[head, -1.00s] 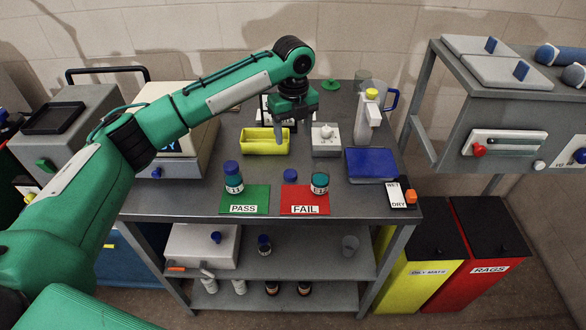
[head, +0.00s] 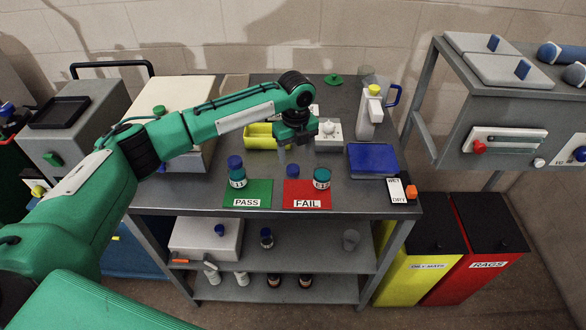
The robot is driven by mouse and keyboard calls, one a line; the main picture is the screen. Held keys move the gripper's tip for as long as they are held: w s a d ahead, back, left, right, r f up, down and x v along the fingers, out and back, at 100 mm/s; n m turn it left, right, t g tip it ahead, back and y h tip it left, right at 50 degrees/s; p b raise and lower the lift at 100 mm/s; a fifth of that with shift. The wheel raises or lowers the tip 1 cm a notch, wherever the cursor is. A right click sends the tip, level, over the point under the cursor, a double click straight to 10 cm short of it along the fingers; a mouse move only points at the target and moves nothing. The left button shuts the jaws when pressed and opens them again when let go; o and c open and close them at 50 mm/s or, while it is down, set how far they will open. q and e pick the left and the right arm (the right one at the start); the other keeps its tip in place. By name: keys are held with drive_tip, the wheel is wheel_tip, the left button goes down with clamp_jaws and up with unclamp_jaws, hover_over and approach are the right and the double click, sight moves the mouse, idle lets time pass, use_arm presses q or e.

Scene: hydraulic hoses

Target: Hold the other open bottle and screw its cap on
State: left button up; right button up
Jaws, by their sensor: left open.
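A bottle with a blue cap (head: 236,163) stands upright on the green PASS mat (head: 262,190). A second bottle (head: 321,179), teal with no blue cap visible on it, stands upright on the red FAIL mat (head: 306,203). A loose blue cap (head: 292,171) lies to its left, at the back edge of the red mat. My left gripper (head: 282,154) is open, pointing down behind the loose cap and between the two bottles. Its fingers are small and partly hidden, and I see nothing held. My right gripper is not in view.
Behind the mats are a yellow tray (head: 259,143), partly covered by my left arm, a white device (head: 329,144), a blue box (head: 373,161) and a spray bottle (head: 369,115). A WET/DRY card (head: 397,190) lies at the right front edge. A lower shelf holds small bottles.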

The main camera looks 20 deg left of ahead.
sight(293, 168)
use_arm(q)
drive_tip(key=shift+f, duration=0.1)
drive_tip(key=f, duration=0.1)
drive_tip(key=f+p, duration=0.1)
drive_tip(key=f, duration=0.1)
drive_tip(key=f+p, duration=0.1)
drive_tip(key=shift+s+a+f, duration=0.15)
drive_tip(key=shift+a+f, duration=0.1)
drive_tip(key=shift+a, duration=0.1)
drive_tip(key=shift+f, duration=0.25)
drive_tip(key=shift+c, duration=0.2)
drive_tip(key=c, duration=1)
